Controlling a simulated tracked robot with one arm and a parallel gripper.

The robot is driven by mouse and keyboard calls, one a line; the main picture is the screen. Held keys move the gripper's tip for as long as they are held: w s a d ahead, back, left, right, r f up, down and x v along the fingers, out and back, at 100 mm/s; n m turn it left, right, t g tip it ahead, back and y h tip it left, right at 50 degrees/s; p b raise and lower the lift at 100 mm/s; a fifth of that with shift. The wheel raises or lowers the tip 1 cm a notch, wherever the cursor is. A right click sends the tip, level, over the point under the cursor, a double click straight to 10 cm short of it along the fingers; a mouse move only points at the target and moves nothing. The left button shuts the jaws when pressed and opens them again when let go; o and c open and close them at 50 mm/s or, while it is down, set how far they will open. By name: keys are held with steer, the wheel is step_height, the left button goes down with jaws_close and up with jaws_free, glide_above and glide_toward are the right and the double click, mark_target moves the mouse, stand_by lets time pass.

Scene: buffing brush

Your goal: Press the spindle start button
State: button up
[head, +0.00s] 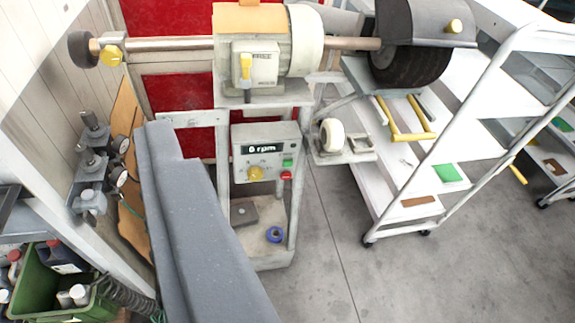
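The control box (265,145) is mounted on the machine's stand below the motor (262,60). Its small display (262,149) reads what looks like "0 rpm". A green button (287,163) is at the lower right of its face, with a red button (287,175) just below. A yellow knob (255,173) is left of them. No button is labelled legibly as spindle start. A long grey shape, seemingly my gripper (168,135), rises from the bottom edge, left of the box and apart from the buttons in the picture. I cannot make out its fingers.
A shaft runs left from the motor to a small dark wheel (82,49) and right to a guarded black brush (410,62). A white shelf cart (465,120) stands right. A green crate (50,285) with bottles is lower left. The grey floor (350,270) is clear at bottom centre.

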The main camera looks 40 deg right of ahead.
jaws_close()
stand_by(1.9)
